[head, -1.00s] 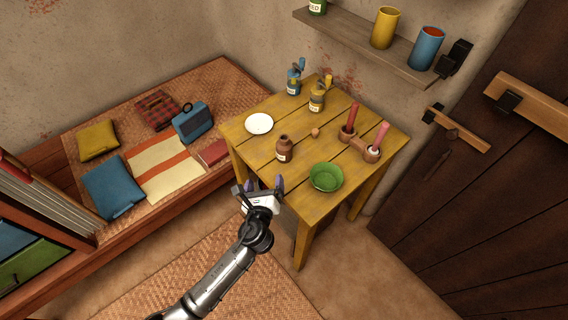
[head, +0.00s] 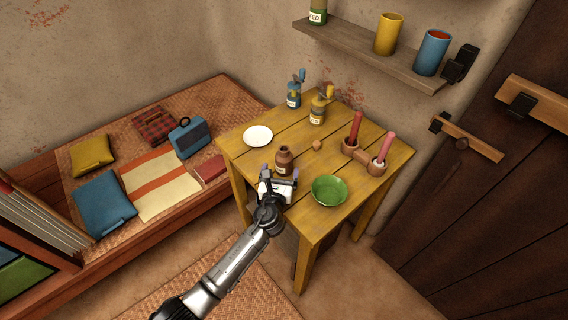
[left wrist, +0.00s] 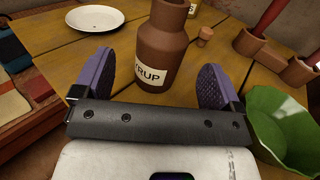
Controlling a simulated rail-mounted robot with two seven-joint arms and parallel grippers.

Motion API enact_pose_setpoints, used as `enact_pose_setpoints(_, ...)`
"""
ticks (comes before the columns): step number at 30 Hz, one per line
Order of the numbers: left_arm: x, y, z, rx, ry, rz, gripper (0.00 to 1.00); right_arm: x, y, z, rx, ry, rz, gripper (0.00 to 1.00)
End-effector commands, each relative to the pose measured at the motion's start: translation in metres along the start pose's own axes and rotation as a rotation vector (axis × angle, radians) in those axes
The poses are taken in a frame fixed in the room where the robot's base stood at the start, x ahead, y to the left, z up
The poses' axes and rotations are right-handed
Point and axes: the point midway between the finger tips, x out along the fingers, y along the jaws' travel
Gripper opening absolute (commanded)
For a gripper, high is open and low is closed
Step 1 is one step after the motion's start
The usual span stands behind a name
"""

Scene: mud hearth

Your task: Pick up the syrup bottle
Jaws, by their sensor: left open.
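The syrup bottle (head: 284,158) is brown with a pale label and stands upright on the yellow wooden table (head: 232,146). In the left wrist view the bottle (left wrist: 163,45) shows letters ending in "RUP" on its label. My left gripper (head: 279,174) is at the near edge of the table, right in front of the bottle. In the left wrist view its two purple-padded fingers (left wrist: 158,83) are apart, one on each side of the bottle's lower part. My right gripper is not in view.
A green bowl (head: 329,190) stands close to the right of the left gripper. A white plate (head: 258,136) lies behind to the left. A small cork-like piece (head: 317,145), a wooden candle holder (head: 362,156) and two pump bottles (head: 318,110) stand farther back.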

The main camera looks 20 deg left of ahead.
Motion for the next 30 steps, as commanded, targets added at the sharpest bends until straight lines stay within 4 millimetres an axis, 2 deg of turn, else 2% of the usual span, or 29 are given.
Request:
enact_pose_setpoints(5,0.012,-0.001,-0.003,-0.001,-0.001,0.001,0.91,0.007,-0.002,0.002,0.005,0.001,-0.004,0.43)
enact_pose_setpoints(9,0.031,-0.002,-0.007,-0.002,-0.001,0.001,0.91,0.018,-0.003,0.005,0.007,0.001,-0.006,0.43)
enact_pose_setpoints(15,0.050,-0.002,-0.005,-0.001,-0.001,0.000,0.91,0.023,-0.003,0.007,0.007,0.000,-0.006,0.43)
enact_pose_setpoints(24,0.053,-0.002,-0.004,-0.001,0.000,0.000,0.91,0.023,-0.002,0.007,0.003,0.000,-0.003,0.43)
enact_pose_setpoints(30,0.053,-0.002,-0.004,-0.001,0.000,0.000,0.73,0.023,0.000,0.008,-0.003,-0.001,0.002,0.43)
